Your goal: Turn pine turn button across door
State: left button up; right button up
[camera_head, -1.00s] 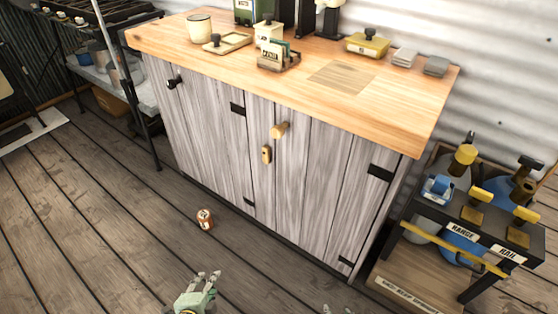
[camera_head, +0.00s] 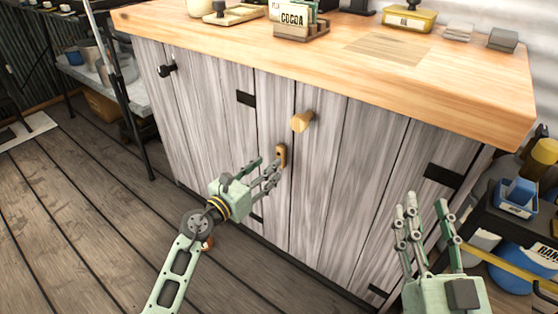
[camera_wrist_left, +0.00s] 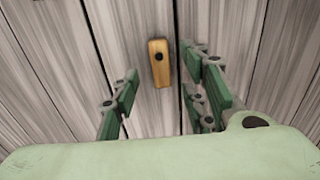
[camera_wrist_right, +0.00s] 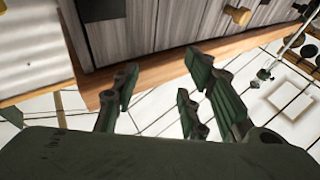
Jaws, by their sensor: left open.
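The pine turn button (camera_head: 281,155) is a small upright wooden block with a dark screw, on the grey plank door below a round wooden knob (camera_head: 303,121). In the left wrist view the turn button (camera_wrist_left: 159,62) stands vertical between my finger pairs. My left gripper (camera_head: 266,178) is open, its fingertips close to the button and just left of and below it; I cannot tell whether they touch it. My right gripper (camera_head: 424,208) is open and empty in front of the cabinet's right door.
The cabinet's wooden top (camera_head: 480,88) holds a cocoa card rack (camera_head: 300,28) and a yellow box (camera_head: 408,20).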

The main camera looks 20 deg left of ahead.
aim_at(279, 156)
pick_arm(q)
jog(key=b+x, duration=0.1)
jog(key=x, duration=0.4)
jog(key=shift+f, duration=0.1)
jog(key=shift+w+d, duration=0.1)
jog(key=shift+w, duration=0.25)
pick_arm(e)
jog(key=r+t, duration=0.1)
jog(key=s+r+t, duration=0.1)
jog(key=r, duration=0.1)
jog(key=s+r+t+y, duration=0.1)
jog(key=r, duration=0.1)
jog(key=shift+s, duration=0.2)
pick_arm(q)
grip_shut()
